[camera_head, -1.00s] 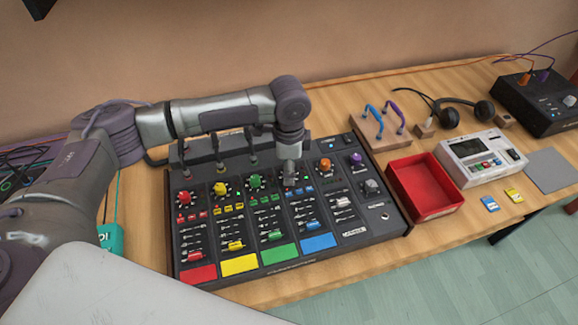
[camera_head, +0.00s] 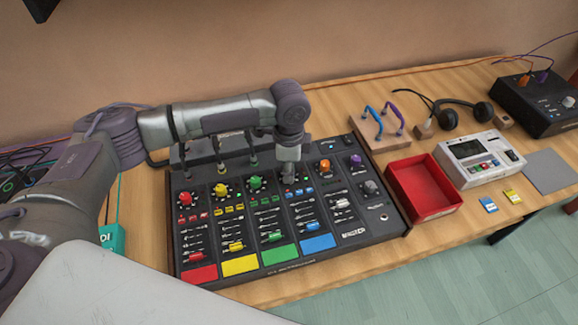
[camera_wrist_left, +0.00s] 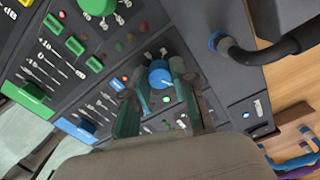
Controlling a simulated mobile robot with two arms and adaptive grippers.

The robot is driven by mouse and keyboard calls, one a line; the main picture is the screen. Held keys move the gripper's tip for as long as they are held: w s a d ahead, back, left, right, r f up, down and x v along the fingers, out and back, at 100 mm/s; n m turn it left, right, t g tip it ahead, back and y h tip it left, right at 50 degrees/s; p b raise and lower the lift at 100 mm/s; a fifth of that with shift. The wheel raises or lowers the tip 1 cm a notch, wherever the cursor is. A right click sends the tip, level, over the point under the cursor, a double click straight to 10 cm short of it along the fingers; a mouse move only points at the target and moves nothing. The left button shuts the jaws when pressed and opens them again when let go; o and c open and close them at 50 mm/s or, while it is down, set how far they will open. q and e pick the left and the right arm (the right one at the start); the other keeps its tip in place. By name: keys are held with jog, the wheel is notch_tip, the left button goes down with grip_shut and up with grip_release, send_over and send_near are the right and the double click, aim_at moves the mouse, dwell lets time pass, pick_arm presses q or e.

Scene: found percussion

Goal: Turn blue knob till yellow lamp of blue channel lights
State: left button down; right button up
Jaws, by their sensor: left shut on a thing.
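The black mixer (camera_head: 372,258) lies on the table with coloured knobs and channel strips. The blue channel strip has a blue label (camera_head: 318,241) at its front end. My left gripper (camera_head: 288,178) points down at the top of this strip and hides the knob there in the head view. In the left wrist view the blue knob (camera_wrist_left: 159,72) sits between the fingers of my left gripper (camera_wrist_left: 158,88), which is shut on it. I cannot make out a lit yellow lamp of the blue channel. My right gripper is not in view.
Beside my left gripper are the green knob (camera_head: 256,182) and the orange knob (camera_head: 325,165). A red tray (camera_head: 455,207) and a white device (camera_head: 478,178) stand to the right.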

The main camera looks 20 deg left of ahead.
pick_arm(q)
jog(key=m+p, duration=0.2)
jog(key=shift+r+m+p, duration=0.2)
jog(key=shift+m+p, duration=0.1)
jog(key=shift+p, duration=0.1)
jog(key=shift+f+m+p, duration=0.1)
jog(key=shift+m+p, duration=0.7)
jog(key=shift+m, duration=0.4)
jog(key=c, duration=0.9)
grip_release()
jog(key=shift+c, duration=0.2)
notch_tip(320, 180, up, 12)
jog(key=shift+f, duration=0.1)
